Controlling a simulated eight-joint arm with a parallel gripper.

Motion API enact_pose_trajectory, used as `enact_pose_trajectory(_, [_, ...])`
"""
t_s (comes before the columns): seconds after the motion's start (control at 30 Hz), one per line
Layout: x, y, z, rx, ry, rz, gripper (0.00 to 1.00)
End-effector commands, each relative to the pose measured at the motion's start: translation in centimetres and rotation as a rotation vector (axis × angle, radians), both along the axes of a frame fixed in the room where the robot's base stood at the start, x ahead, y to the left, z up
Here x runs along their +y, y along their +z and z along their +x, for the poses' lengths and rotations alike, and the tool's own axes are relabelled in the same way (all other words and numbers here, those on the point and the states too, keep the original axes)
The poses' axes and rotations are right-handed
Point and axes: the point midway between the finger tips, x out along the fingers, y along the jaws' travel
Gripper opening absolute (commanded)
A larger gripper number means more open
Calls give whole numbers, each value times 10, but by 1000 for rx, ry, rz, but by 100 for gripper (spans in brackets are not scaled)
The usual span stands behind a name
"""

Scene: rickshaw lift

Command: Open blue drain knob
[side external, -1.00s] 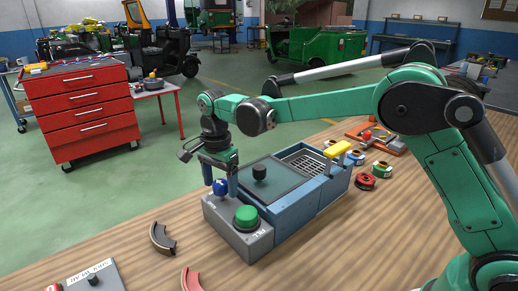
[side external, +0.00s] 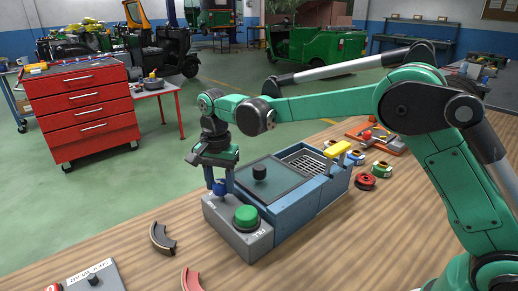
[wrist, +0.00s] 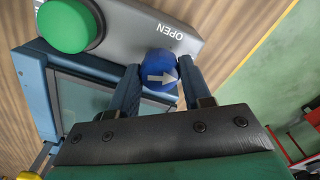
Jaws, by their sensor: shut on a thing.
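The blue drain knob (side external: 219,188) sits on the grey control box (side external: 232,240) at the front of the blue unit. In the wrist view, the blue knob (wrist: 160,70) bears a white arrow pointing right, and the word OPEN is printed on the box beside it. My gripper (side external: 220,184) points down over the box, with its fingers on either side of the knob. The wrist view shows my gripper (wrist: 160,82) shut on the knob. A large green button (side external: 246,217) is on the same box, close to the knob.
The blue unit (side external: 295,205) has a dark lid with a black knob (side external: 259,172), a grate and a yellow handle (side external: 338,149). Curved brake shoes (side external: 162,238) lie on the bench at front left.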

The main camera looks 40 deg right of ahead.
Motion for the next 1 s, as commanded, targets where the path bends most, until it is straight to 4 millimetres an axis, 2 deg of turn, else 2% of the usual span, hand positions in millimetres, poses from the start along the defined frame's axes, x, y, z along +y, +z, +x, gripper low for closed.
enact_pose_trajectory(1.0, [0, 1, 0, 1, 951, 0, 0])
